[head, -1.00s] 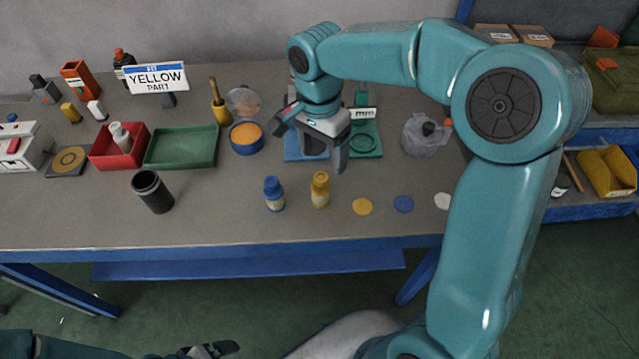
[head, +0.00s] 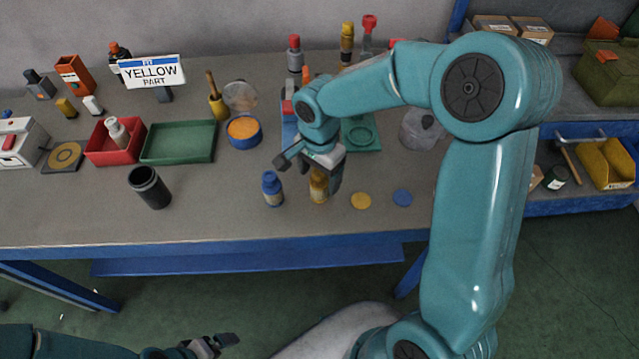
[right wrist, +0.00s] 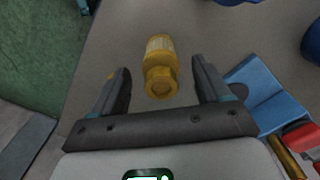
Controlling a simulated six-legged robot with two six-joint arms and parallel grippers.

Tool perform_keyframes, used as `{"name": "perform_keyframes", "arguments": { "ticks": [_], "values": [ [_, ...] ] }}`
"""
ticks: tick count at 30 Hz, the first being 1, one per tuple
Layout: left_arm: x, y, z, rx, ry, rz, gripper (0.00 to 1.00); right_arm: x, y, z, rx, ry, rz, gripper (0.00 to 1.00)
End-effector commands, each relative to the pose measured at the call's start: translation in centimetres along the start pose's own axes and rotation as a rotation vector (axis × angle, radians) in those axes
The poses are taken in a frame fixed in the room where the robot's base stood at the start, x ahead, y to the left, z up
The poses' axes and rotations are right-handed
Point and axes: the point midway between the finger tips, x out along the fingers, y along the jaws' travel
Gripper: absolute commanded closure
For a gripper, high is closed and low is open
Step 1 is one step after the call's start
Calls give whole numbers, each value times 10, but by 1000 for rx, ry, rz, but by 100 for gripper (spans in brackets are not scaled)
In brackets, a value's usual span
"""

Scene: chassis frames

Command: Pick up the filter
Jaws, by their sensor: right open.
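A yellow bottle-shaped part (head: 318,190), which I take to be the filter, stands on the bench beside a similar blue one (head: 272,190). My right gripper (head: 308,174) is just above and behind the yellow part, partly covering its top. In the right wrist view the yellow part (right wrist: 160,66) lies between the two spread fingers of my right gripper (right wrist: 161,72), with gaps on both sides and no contact visible. My left gripper (head: 218,344) is low at the bottom edge, away from the bench; its jaws are too small to judge.
A black cup (head: 150,188), green tray (head: 180,142), red bin (head: 103,149) and blue bowl (head: 244,132) stand to the left. A sign (head: 152,74) reads "YELLOW PART". The front bench strip is clear.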

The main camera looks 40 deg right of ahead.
Motion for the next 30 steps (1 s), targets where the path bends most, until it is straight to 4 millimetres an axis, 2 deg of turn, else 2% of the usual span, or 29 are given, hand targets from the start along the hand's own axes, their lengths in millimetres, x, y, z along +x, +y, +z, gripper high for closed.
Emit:
{"name": "perform_keyframes", "arguments": {
  "ticks": [3, 6, 15, 17, 18, 21, 30],
  "values": [
    [-8, 3, 0, 0, 0, 0, 2, 20, 1, 0, -1, -3, 7, 24],
    [-8, 3, 0, 0, 0, 0, 2, 34, 0, 0, 1, -2, 5, 24],
    [-7, 3, 0, 0, 0, 0, 2, 40, 0, 0, 0, -2, 2, 24],
    [-7, 3, 0, 0, 0, 0, 2, 40, 0, 0, 0, -2, 2, 43],
    [-7, 3, 0, 0, 0, 0, 2, 40, 0, 0, 0, -2, 2, 56],
    [-7, 3, 0, 0, 0, 0, 2, 40, 0, 0, 0, -2, 2, 84],
    [-7, 3, 0, 0, 0, 0, 2, 38, 0, 0, 1, -1, 1, 84]
  ]
}}
